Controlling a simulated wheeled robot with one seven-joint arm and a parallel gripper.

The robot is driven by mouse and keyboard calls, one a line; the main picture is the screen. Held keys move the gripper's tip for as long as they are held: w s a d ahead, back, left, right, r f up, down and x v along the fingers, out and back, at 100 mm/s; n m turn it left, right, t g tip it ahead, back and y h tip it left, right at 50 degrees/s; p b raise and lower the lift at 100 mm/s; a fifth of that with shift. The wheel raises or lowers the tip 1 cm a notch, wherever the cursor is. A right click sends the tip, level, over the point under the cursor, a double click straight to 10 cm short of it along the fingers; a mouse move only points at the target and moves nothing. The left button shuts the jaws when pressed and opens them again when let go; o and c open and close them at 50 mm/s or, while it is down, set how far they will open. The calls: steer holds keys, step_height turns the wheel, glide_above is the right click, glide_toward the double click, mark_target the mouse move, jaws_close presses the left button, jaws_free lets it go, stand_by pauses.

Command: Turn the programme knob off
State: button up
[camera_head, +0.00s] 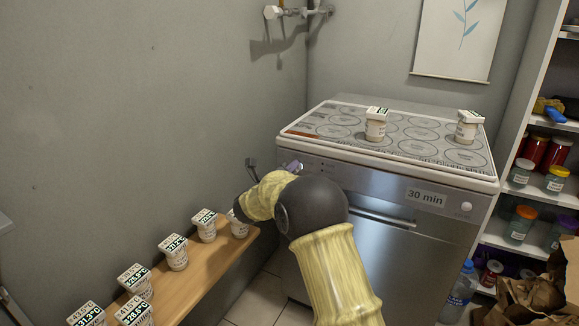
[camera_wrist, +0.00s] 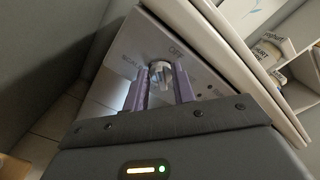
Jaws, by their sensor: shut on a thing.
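The steel appliance (camera_head: 370,215) stands against the back wall with its control panel along the top of its front. The programme knob (camera_wrist: 160,67) is pale and round in the wrist view, with printed lettering on the panel around it. A label that looks like "OFF" (camera_wrist: 176,50) is just above the knob. My gripper (camera_wrist: 162,82) has its two purple fingers shut on the knob, one on each side. In the head view my gripper (camera_head: 290,166) is at the panel's left end, and the knob is hidden there. The knob's exact pointing direction is hard to tell.
Jars (camera_head: 376,124) stand on the appliance top. A wooden shelf (camera_head: 205,262) with several labelled jars is at left. Shelving (camera_head: 545,195) and paper bags (camera_head: 535,298) are at right.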

steer(key=shift+s+d+f+n+p, duration=0.1)
steer(key=shift+f+n+p, duration=0.15)
steer(key=shift+n+p, duration=3.45)
steer(key=shift+s+d+f+n+p, duration=0.1)
steer(key=shift+f+n+p, duration=0.15)
steer(key=shift+n+p, duration=3.4)
steer(key=shift+s+d+f+n+p, duration=0.2)
steer(key=shift+n+p, duration=1.7)
steer(key=shift+n, duration=3.55)
steer(key=shift+w+a+f, duration=0.1)
steer(key=shift+w, duration=0.05)
steer(key=o, duration=0.6)
steer(key=p+v, duration=0.1)
steer(key=v, duration=1.6)
steer(key=shift+s, duration=0.2)
